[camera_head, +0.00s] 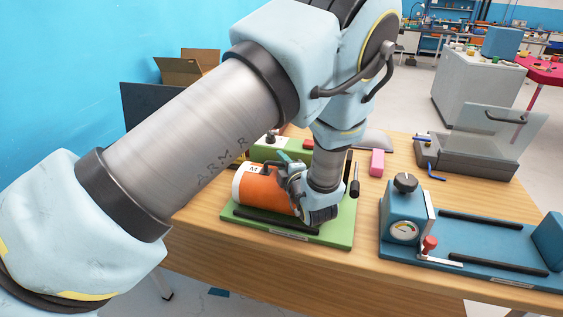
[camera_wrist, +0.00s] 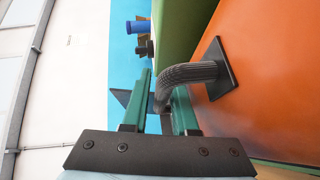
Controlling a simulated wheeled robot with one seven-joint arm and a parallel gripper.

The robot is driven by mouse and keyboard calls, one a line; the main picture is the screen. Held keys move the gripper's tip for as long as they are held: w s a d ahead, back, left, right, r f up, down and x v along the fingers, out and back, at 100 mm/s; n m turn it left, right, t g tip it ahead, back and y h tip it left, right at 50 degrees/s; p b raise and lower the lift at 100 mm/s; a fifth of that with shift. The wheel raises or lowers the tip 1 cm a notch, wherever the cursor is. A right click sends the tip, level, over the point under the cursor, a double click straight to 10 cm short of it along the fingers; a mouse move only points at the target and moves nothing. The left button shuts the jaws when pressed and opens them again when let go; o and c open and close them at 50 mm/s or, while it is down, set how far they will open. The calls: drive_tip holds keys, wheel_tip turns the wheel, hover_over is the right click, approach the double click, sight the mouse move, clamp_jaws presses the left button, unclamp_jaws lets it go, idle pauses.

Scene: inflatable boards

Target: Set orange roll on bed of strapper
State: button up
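The orange roll (camera_head: 262,189) has a white end band marked "M" and lies on its side on or just over the bed of a green machine (camera_head: 341,233). In the wrist view, its orange side (camera_wrist: 262,85) fills the right, with a dark ribbed handle (camera_wrist: 190,72) standing out from it. My gripper (camera_head: 290,178) is at the roll's right part. In the wrist view, the green fingers of my gripper (camera_wrist: 160,110) are on either side of the handle; I cannot tell whether they press on it. A blue machine (camera_head: 468,264) with a bare bed stands to the right. I cannot tell which machine is the strapper.
The blue machine carries a gauge (camera_head: 403,231), a black knob and a red knob (camera_head: 429,244). Behind it is a grey tray with a clear lid (camera_head: 478,150). A pink block (camera_head: 377,162) and blue pieces lie on the wooden table (camera_head: 366,257). An open cardboard box (camera_head: 186,67) is at the back left.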

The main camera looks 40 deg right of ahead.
drive_tip(key=o, duration=0.4)
drive_tip(key=shift+c, duration=0.2)
drive_tip(key=shift+f, duration=0.2)
drive_tip(key=shift+s, duration=0.2)
drive_tip(key=b+v, duration=0.3)
drive_tip(key=v, duration=0.6)
drive_tip(key=shift+s+r+b, duration=0.1)
drive_tip(key=shift+s+b, duration=0.1)
drive_tip(key=shift+b, duration=0.15)
drive_tip(key=shift+s+a+r, duration=0.25)
drive_tip(key=shift+s+a, duration=0.05)
drive_tip(key=shift+s, duration=0.15)
drive_tip(key=shift+w, duration=0.1)
